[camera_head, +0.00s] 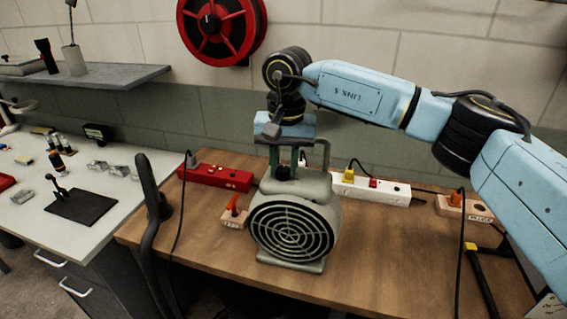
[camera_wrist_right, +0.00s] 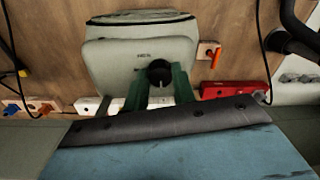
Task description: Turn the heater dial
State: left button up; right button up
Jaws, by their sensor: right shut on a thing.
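The heater (camera_head: 294,222) is a grey-green unit with a round slatted grille, standing upright on the wooden bench. Its black dial (camera_head: 283,173) sits on the top and shows larger in the right wrist view (camera_wrist_right: 159,73). My right gripper (camera_head: 285,165) reaches down from above, with its green fingers (camera_wrist_right: 158,88) on both sides of the dial and shut on it. The fingers hide the sides of the dial. My left gripper is in neither view.
A red power strip (camera_head: 215,177) and a white power strip (camera_head: 368,188) lie behind the heater. A small block with an orange switch (camera_head: 234,213) is left of it. The bench (camera_head: 370,260) is clear at front right. A red reel (camera_head: 218,25) hangs on the wall.

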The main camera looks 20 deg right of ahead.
aim_at(286, 169)
jog(key=shift+r, duration=0.1)
jog(key=o, duration=0.7)
notch_tip(286, 169, up, 13)
jog(key=shift+d+r, duration=0.2)
jog(key=shift+d, duration=0.05)
jog(key=shift+s+f, duration=0.1)
jog(key=shift+s, duration=0.05)
